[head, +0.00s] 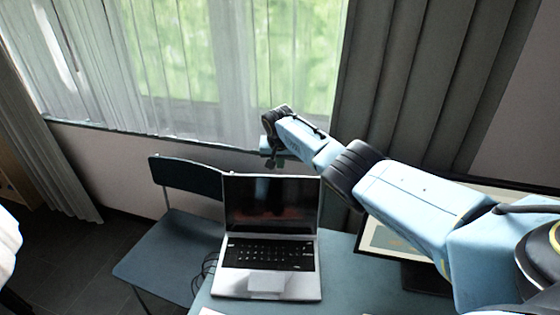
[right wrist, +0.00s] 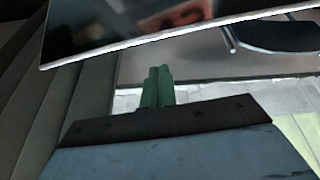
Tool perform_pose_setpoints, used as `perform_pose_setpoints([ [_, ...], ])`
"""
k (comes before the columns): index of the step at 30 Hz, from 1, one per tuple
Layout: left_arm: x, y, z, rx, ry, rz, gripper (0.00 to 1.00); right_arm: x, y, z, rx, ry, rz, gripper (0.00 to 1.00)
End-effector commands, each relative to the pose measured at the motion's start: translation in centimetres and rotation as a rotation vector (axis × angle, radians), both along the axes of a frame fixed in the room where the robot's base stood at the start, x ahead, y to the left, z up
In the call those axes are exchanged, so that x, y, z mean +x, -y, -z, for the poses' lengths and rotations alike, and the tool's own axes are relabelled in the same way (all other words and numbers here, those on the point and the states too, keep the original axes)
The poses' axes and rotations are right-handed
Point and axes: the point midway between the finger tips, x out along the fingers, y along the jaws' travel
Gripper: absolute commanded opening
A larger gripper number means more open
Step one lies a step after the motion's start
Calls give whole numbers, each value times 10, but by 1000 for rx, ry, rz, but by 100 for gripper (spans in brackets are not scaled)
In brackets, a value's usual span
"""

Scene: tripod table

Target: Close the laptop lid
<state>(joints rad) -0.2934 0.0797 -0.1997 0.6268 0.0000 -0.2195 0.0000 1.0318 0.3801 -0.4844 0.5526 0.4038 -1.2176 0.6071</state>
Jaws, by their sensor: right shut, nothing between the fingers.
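The silver laptop (head: 268,283) stands on the table with its keyboard facing me. Its lid (head: 271,204) is raised and open, with a dark screen. My right gripper (head: 271,163) is shut and empty, and it is behind the top edge of the lid. In the right wrist view the shut green fingers (right wrist: 158,86) point toward the lid (right wrist: 150,30), whose bright edge crosses the top of the picture. I cannot tell whether they touch it. My left gripper is not in view.
The blue-grey table (head: 345,285) carries the laptop. A chair (head: 170,250) stands to the left, with cables beside the laptop. A monitor (head: 385,240) stands to the right, partly hidden by my right arm. A curtained window is behind.

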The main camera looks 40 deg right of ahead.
Motion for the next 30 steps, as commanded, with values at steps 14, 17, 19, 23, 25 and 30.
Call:
perform_pose_setpoints([
  [14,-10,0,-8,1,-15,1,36,-8,-6,8,-1,0,-2,0],
  [17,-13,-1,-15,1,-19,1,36,-14,-10,6,-1,-1,-2,0],
  [19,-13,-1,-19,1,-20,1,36,-17,-12,5,-2,0,-2,0],
  [23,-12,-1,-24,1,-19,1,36,-23,-17,4,-1,-1,-2,0],
  [25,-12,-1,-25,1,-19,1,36,-24,-18,4,-1,-1,-1,0],
  [30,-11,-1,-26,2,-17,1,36,-26,-19,4,-1,-1,0,0],
])
